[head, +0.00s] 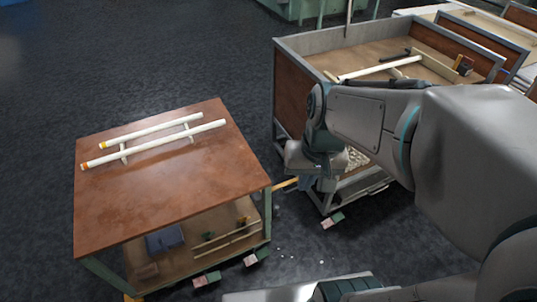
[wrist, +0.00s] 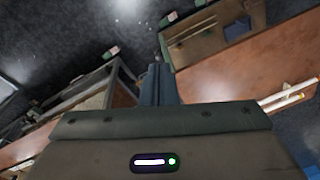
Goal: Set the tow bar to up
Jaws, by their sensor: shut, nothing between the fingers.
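A yellow bar (head: 286,184), which looks like the tow bar, shows low between the two carts in the head view. It lies close to level, and its right end is hidden behind my gripper. My gripper (head: 309,187) hangs down beside the front corner of the right cart; its fingertips are hard to make out there. In the wrist view my gripper's fingers (wrist: 155,80) are together with nothing between them. I cannot tell whether they touch the bar.
The right cart (head: 290,95) has raised walls and stands close to my arm. Dark floor (head: 150,50) is open at the back left. Small pale bits lie on the floor between the carts.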

